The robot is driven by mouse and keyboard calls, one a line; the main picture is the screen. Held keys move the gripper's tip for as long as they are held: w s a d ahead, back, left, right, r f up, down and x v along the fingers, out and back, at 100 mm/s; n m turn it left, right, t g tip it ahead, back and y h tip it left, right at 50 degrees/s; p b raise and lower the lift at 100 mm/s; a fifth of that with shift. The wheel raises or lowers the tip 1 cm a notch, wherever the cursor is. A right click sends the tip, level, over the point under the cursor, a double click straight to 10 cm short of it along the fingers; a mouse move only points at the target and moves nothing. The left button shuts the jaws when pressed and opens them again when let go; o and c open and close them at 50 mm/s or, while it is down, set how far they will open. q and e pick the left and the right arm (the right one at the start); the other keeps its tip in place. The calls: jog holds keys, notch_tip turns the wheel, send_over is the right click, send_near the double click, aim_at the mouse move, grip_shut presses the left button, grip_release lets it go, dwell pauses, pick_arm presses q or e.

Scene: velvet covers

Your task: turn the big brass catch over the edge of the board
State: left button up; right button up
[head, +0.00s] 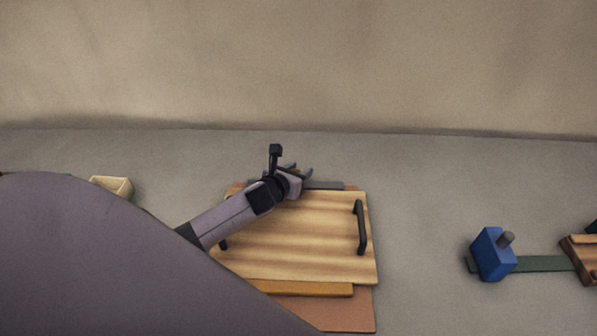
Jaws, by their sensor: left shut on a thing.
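The wooden board (300,245) lies flat with a dark handle (360,228) at its right side. A second dark handle (224,244) at the left is partly hidden by my arm. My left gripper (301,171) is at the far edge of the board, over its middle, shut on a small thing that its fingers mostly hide. A small brownish bit shows at the fingers; it looks like the big brass catch, but I cannot make out its shape or which way it is turned. My right gripper is not in view.
A dark grey strip (324,185) runs along the board's far edge. An orange-yellow strip (315,288) and a reddish-brown base (345,313) show at the near edge. A blue block (491,254) with a grey peg stands right, on a green strip (543,263). A pale box (113,186) sits left.

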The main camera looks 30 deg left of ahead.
pick_arm(q)
jog(key=n+y, duration=0.2)
jog(key=n+g+y, duration=0.1)
jog(key=y, duration=0.1)
jog(key=n+g+y, duration=0.1)
jog(key=n+y, duration=0.1)
jog(key=shift+s+a+n+b, duration=0.15)
jog(key=shift+a+n+b, duration=0.15)
jog(key=n+g+y, duration=0.3)
jog(key=shift+s+a+n+b, duration=0.15)
jog(key=shift+a+n+b, duration=0.05)
jog(key=shift+n+b, duration=0.1)
jog(key=shift+s+a+f+n+g+y+b, duration=0.1)
jog(key=shift+n+g+y+b, duration=0.35)
jog(key=shift+n+g+y, duration=0.45)
jog(key=shift+s+f+n+g+b, duration=0.1)
jog(key=shift+n+g+b, duration=0.55)
jog(key=shift+n+g, duration=0.3)
jog(key=shift+s+a+n+g+y+b, duration=0.1)
jog(key=shift+n+g+y+b, duration=0.1)
jog(key=shift+n+g+b, duration=0.45)
jog(key=shift+s+n+g+y+b, duration=0.2)
jog(key=shift+n+g+b, duration=0.3)
jog(key=shift+g, duration=0.3)
jog(key=shift+s+a+n+g+y+b, duration=0.1)
jog(key=shift+n+g+y+b, duration=0.1)
jog(key=shift+n+g+b, duration=0.45)
jog(key=o, duration=1)
jog(key=shift+c, duration=0.2)
